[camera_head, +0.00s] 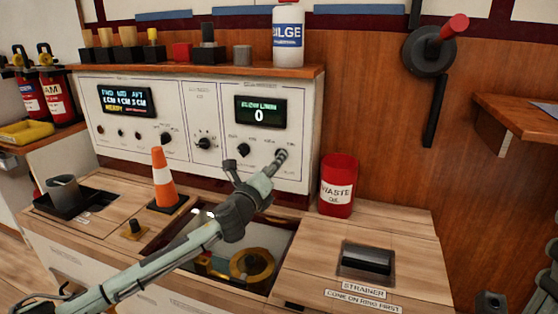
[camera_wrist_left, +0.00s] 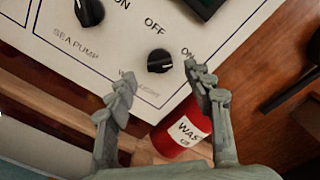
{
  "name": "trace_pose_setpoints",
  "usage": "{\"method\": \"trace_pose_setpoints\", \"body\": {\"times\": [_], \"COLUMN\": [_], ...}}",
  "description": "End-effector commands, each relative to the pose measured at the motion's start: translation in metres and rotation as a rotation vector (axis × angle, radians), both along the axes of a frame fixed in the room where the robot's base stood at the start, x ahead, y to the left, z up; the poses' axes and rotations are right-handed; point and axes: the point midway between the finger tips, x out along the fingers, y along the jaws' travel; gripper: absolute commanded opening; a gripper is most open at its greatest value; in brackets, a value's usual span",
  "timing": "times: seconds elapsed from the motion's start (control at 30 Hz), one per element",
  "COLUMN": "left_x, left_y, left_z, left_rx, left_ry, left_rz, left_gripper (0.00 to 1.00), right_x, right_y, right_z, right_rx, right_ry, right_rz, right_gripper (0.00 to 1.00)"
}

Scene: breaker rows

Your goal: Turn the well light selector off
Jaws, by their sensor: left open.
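The well light selector is a small black knob (camera_wrist_left: 159,59) on the white panel (camera_wrist_left: 60,45), with OFF printed to its upper left and ON to its upper right. A finger partly covers the label below it, and I cannot tell for certain which mark it points to. My left gripper (camera_head: 256,160) is open and empty in front of the panel's lower right part. In the left wrist view the fingers (camera_wrist_left: 160,78) are spread on either side of the knob and slightly below it, not closed on it. In the head view a finger covers the knob's area. My right gripper is not in view.
The black sea pump knob (camera_wrist_left: 89,12) is left of the selector. A display reading 0 (camera_head: 260,114) is above. A red waste oil can (camera_head: 338,186) stands close to the right. An orange cone (camera_head: 163,180) and an open well (camera_head: 285,240) lie left and below.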

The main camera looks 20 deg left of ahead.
Motion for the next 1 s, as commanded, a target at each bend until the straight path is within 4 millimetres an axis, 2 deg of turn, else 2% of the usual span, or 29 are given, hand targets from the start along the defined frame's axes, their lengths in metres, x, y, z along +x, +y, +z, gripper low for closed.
{"method": "trace_pose_setpoints", "body": {"times": [0.1,0.27,0.6,1.0], "left_x": [0.02,0.037,0.042,0.042], "left_y": [-0.001,-0.001,-0.002,-0.001], "left_z": [-0.001,-0.001,0.0,0.0], "left_rx": [-0.001,-0.001,-0.001,-0.001], "left_ry": [-0.001,0.0,0.001,0.001], "left_rz": [0.0,0.0,-0.001,0.001], "left_gripper": [0.52,0.52,0.52,0.04], "right_x": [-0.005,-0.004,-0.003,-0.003], "right_y": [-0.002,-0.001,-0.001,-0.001], "right_z": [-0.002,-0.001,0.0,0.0], "right_rx": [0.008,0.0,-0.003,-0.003], "right_ry": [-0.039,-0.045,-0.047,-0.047], "right_rz": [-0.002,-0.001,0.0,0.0], "right_gripper": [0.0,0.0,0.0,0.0]}}
